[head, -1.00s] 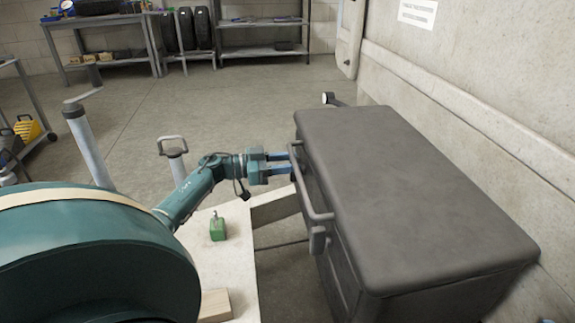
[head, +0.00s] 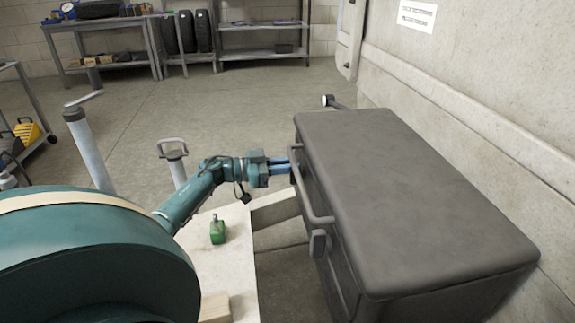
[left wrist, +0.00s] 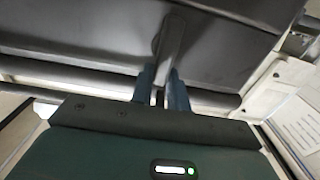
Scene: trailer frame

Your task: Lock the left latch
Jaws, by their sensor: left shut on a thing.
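The dark grey storage box (head: 420,200) stands against the wall with its lid down, and a rail (head: 307,203) runs along its front. The left latch (left wrist: 172,42) is a grey lever on the box front. In the left wrist view it runs down between the fingers of my left gripper (left wrist: 162,93). In the head view my left gripper (head: 285,166) is at the far end of the box front, shut on this latch, which it mostly hides. A second latch (head: 319,243) hangs at the nearer part of the rail. My right gripper is not in view.
A small green object (head: 217,229) lies on the pale trailer frame (head: 238,265) below my left arm. A post with a loop handle (head: 173,155) and a crank post (head: 85,140) stand to the left. Shelves (head: 265,40) are at the back, with open floor before them.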

